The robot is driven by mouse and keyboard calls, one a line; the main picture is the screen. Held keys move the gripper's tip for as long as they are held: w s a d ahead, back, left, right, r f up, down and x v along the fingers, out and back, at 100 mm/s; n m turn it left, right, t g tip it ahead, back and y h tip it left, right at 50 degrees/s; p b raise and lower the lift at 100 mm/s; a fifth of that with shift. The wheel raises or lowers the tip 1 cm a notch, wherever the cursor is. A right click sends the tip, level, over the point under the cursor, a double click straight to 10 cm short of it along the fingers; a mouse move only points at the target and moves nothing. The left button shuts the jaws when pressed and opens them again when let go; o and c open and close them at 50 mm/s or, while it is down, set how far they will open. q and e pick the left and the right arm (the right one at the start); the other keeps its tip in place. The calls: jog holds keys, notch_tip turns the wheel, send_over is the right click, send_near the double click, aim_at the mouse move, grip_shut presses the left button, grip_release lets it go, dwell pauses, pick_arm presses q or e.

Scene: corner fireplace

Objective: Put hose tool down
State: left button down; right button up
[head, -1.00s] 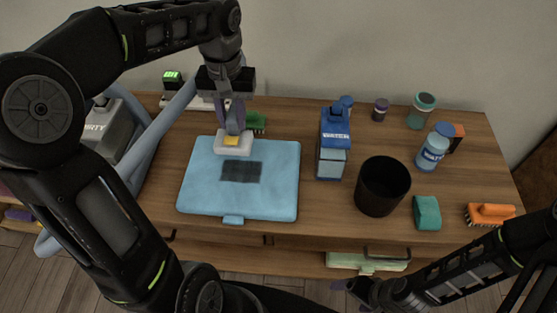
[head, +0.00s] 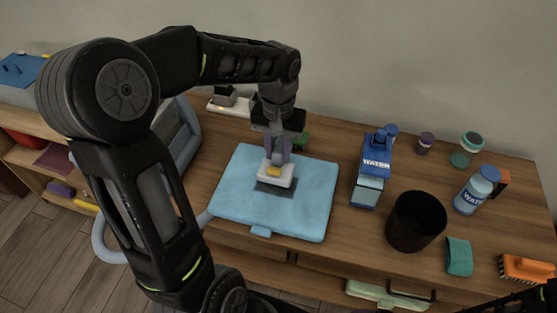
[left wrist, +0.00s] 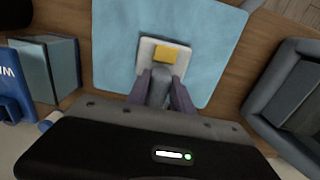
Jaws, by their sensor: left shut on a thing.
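The hose tool (head: 280,172), a white head with a yellow block on it, is held in my left gripper (head: 278,153). The fingers are shut on its grey neck. The head is over the upper part of a dark patch (head: 275,190) on a light blue pad (head: 310,215); I cannot tell whether it touches. In the left wrist view the tool (left wrist: 165,68) shows white and yellow between the purple fingers (left wrist: 162,92), with the blue pad (left wrist: 215,40) behind it. My right gripper is out of view; only part of that arm shows at the lower right.
A blue water carton (head: 372,163), black cup (head: 415,222), water bottle (head: 471,195), teal block (head: 459,256) and orange brush (head: 527,268) stand to the right. A grey machine (head: 180,140) and a pale hose (head: 103,240) are at left, partly behind my arm.

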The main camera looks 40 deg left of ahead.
aim_at(278, 161)
pick_arm(q)
notch_tip(278, 161, down, 4)
jog(key=shift+r, duration=0.15)
dwell(0.4)
jog(key=c, duration=1.1)
grip_release()
